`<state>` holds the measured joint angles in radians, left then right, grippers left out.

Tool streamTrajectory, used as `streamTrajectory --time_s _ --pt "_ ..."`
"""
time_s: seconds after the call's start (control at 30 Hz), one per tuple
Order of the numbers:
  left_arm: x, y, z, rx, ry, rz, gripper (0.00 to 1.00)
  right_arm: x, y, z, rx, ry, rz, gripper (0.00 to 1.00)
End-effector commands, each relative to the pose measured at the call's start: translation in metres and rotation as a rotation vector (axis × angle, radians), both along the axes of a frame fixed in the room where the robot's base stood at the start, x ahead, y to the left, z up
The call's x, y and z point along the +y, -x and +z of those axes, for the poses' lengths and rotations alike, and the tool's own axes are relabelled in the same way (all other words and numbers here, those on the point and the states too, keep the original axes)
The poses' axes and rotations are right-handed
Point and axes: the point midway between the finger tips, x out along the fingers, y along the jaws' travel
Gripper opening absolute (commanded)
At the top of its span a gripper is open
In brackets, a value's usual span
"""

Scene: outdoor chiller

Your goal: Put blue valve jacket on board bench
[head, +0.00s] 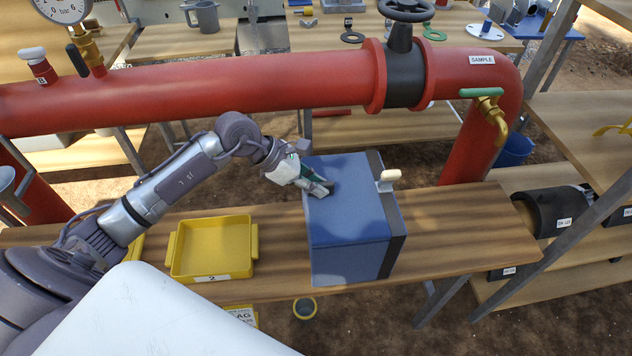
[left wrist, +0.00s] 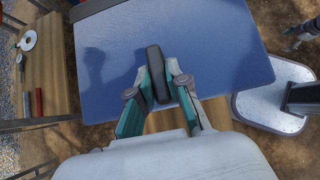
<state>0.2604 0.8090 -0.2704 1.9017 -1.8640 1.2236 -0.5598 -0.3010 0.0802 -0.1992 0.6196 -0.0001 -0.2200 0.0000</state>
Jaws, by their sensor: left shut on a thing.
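The blue valve jacket (head: 350,225) is a box-like blue block with a dark band and a pale tab at its right side. It is over the board bench (head: 465,225), right of the yellow tray, with its lower edge near the bench's front edge. I cannot tell whether it rests there or hangs just above. My left gripper (head: 322,188) is at its upper left, shut on its dark handle (left wrist: 156,72). The jacket's blue face (left wrist: 215,50) fills the upper left wrist view. What may be my right gripper (left wrist: 304,32) shows small at that view's right edge.
A yellow tray (head: 211,272) marked 2 stands on the bench left of the jacket. A red pipe (head: 230,84) with a black valve (head: 404,72) and brass tap (head: 491,115) runs behind. Wooden shelves (head: 575,120) stand right. The bench's right end is clear.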

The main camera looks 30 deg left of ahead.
Motion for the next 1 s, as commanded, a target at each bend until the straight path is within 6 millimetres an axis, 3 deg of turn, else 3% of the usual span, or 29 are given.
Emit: streamTrajectory --time_s 0.03,0.17,0.57,1.0 --pt "0.0 0.0 0.0 0.0 0.0 0.0 0.19 0.0 0.0 0.0 0.0 0.0 0.0 0.83" --pt "0.0 0.0 0.0 0.0 0.0 0.0 0.41 0.0 0.0 0.0 0.0 0.0 0.001 0.83" --pt "0.005 0.002 0.005 -0.001 -0.003 0.001 0.41 0.0 -0.001 -0.002 -0.001 0.0 0.001 0.83" --pt "0.053 0.033 0.066 0.001 -0.006 0.001 0.41 0.001 -0.001 -0.018 -0.001 0.0 0.002 0.83"
